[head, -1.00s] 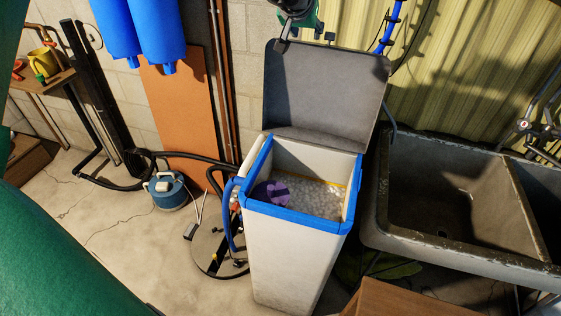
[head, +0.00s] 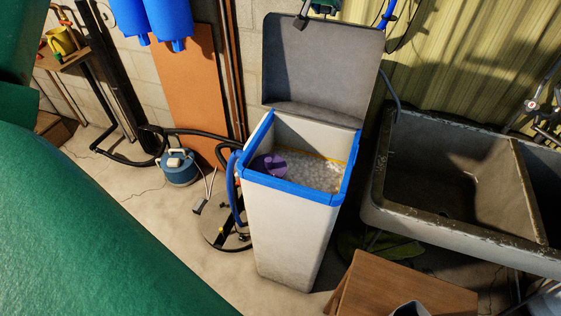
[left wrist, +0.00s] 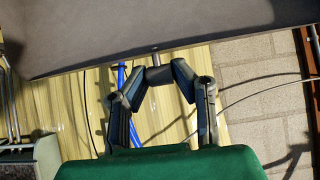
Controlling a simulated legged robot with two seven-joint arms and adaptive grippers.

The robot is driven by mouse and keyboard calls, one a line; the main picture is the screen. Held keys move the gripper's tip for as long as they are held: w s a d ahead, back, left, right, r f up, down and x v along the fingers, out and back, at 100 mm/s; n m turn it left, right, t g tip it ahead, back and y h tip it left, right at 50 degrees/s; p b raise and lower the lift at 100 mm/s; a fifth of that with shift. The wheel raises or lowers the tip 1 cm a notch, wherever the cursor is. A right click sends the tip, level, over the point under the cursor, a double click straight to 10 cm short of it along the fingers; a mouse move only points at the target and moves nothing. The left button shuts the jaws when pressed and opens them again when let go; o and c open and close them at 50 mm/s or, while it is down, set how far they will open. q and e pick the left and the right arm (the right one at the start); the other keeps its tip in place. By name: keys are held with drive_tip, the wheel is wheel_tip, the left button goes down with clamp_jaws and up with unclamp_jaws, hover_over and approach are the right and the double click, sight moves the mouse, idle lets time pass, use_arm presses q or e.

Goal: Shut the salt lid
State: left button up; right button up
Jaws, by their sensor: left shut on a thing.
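The salt lid (head: 322,65) is a dark grey panel standing open and nearly upright at the back of the white salt cabinet (head: 290,235) with a blue rim. Its edge also crosses the top of the left wrist view (left wrist: 150,28). My left gripper (head: 301,22) is at the lid's top edge, left of its middle. White salt pellets (head: 316,176) and a purple object (head: 270,165) lie inside the cabinet. My right gripper is out of view.
A stone sink (head: 430,175) stands close on the right. A wooden stool (head: 400,288) is in front at the lower right. A blue canister (head: 179,167) and black hoses are on the floor at left. Blue tanks (head: 168,20) hang at upper left.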

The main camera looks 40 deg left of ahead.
use_arm(q)
drive_tip(key=shift+d+f, duration=0.15)
drive_tip(key=shift+d, duration=0.15)
drive_tip(key=shift+s+a+f, duration=0.3)
drive_tip(key=shift+s, duration=0.05)
drive_tip(key=s, duration=0.1)
drive_tip(key=s+d, duration=0.1)
drive_tip(key=s+b, duration=0.1)
drive_tip(key=s, duration=0.1)
drive_tip(key=shift+d+f, duration=0.25)
drive_tip(key=shift+f, duration=0.05)
drive_tip(key=shift+s+d+f+b, duration=0.15)
drive_tip(key=shift+s+d, duration=0.1)
drive_tip(key=shift+s, duration=0.65)
drive_tip(key=shift+s+d+f+b, duration=0.15)
drive_tip(key=shift+s+d, duration=0.05)
drive_tip(key=shift+s, duration=0.7)
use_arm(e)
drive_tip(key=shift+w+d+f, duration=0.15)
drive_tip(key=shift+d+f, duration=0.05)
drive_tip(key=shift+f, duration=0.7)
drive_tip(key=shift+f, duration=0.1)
